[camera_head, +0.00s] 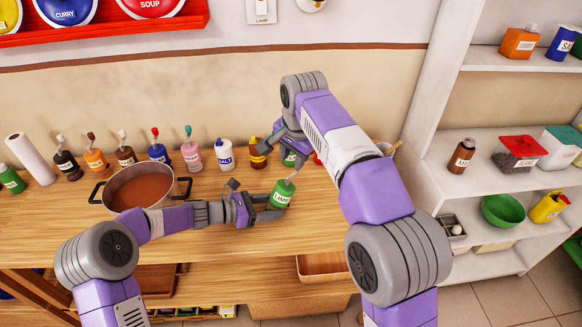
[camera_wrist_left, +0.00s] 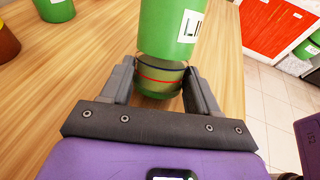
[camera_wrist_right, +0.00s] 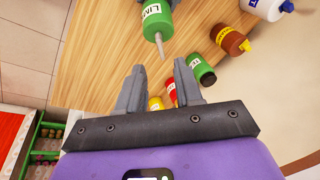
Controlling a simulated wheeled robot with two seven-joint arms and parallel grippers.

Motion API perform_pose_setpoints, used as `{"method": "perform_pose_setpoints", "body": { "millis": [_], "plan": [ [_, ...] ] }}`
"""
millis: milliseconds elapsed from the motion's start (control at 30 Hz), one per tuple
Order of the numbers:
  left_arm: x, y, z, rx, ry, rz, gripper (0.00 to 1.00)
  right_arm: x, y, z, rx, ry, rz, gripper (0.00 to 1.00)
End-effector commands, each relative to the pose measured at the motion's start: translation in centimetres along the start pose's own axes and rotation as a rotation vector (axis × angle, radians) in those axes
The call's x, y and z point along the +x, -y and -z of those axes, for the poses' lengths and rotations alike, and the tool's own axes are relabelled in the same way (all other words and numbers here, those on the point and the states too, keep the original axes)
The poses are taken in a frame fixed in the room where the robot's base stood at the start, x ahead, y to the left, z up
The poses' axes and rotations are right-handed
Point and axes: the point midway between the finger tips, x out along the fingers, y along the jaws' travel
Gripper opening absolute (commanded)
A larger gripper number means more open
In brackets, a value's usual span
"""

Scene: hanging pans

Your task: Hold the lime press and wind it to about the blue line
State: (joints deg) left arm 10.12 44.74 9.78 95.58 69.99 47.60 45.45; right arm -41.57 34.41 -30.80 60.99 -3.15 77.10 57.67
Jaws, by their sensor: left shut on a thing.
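The lime press (camera_head: 282,194) is a green bottle with a white LIME label and a thin pale stem on top. My left gripper (camera_head: 262,208) is shut on its lower part and holds it above the counter's front. In the left wrist view the press (camera_wrist_left: 172,25) has a see-through lower band with a red line and a dark bluish line above it. The left fingers (camera_wrist_left: 160,75) stand on both sides of this band. My right gripper (camera_wrist_right: 158,66) is open and empty; the press's stem (camera_wrist_right: 159,46) points towards the gap between its fingers, apart from them.
A pot of brown soup (camera_head: 140,189) stands at the left of the counter (camera_head: 320,215). Several sauce bottles line the wall, with a white bottle (camera_head: 225,154) and a brown one (camera_head: 258,153) near my right gripper. Another green bottle (camera_wrist_right: 200,70) stands close behind it. Shelves stand at the right.

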Motion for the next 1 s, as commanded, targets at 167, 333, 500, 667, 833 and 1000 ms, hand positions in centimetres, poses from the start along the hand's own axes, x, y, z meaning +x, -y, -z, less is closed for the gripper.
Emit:
{"method": "perform_pose_setpoints", "body": {
  "millis": [167,333,500,667,833,1000],
  "plan": [
    [0.0,0.0,0.2,-0.002,-0.003,0.001,0.29,-2.7,0.0,0.0,0.000,-0.001,0.001,0.35],
    [0.0,0.0,0.2,-0.002,-0.003,0.001,0.29,-3.6,0.0,0.0,0.000,0.000,-0.001,0.35],
    [0.0,0.0,0.2,-0.002,-0.003,0.001,0.29,-3.7,0.0,0.0,0.000,0.000,0.000,0.35],
    [0.0,0.0,0.2,-0.002,-0.003,0.001,0.29,-3.6,0.0,0.0,0.000,0.000,0.000,0.35],
    [0.0,0.0,0.2,-0.002,-0.003,0.001,0.29,-3.6,0.0,0.0,-0.001,0.000,-0.001,0.35],
    [0.0,0.0,0.2,-0.001,-0.002,0.001,0.29,-2.8,-0.4,-0.5,-0.097,-0.019,-0.043,0.35]
  ]
}}
